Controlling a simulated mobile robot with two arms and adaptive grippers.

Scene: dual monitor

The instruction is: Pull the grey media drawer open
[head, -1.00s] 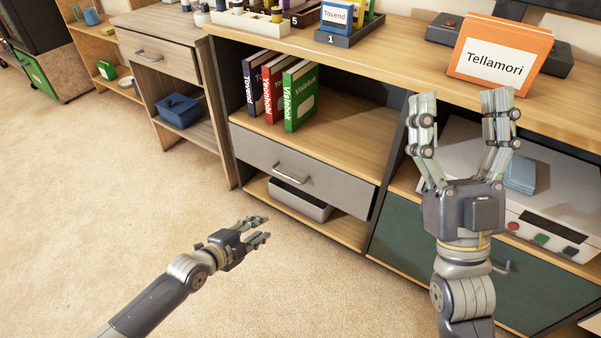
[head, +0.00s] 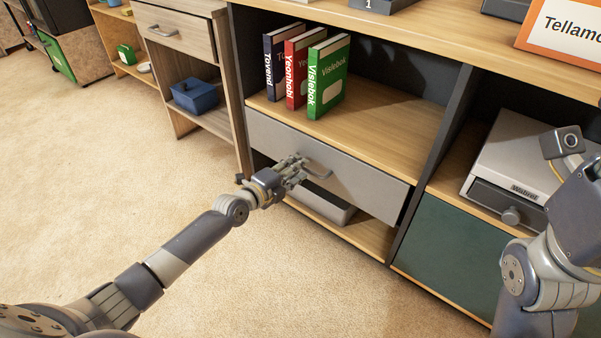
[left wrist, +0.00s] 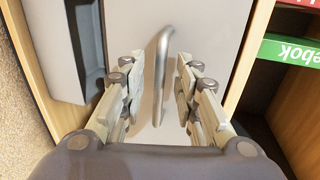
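The grey media drawer (head: 365,182) is a flat grey front in the wooden shelf unit, below the books, and looks closed. Its metal bar handle (head: 318,170) also shows in the left wrist view (left wrist: 163,75). My left gripper (head: 299,167) is at the handle. In the left wrist view its fingers (left wrist: 160,58) are apart, one on each side of the handle, with gaps between them and the bar. Part of my right arm shows at the right edge of the head view; its fingers are out of frame.
Books, including a green one (head: 328,77), stand above the drawer. A grey box (head: 330,203) sits on the shelf below. A dark green panel (head: 447,250) and a grey device (head: 520,160) are to the right. Carpet in front is clear.

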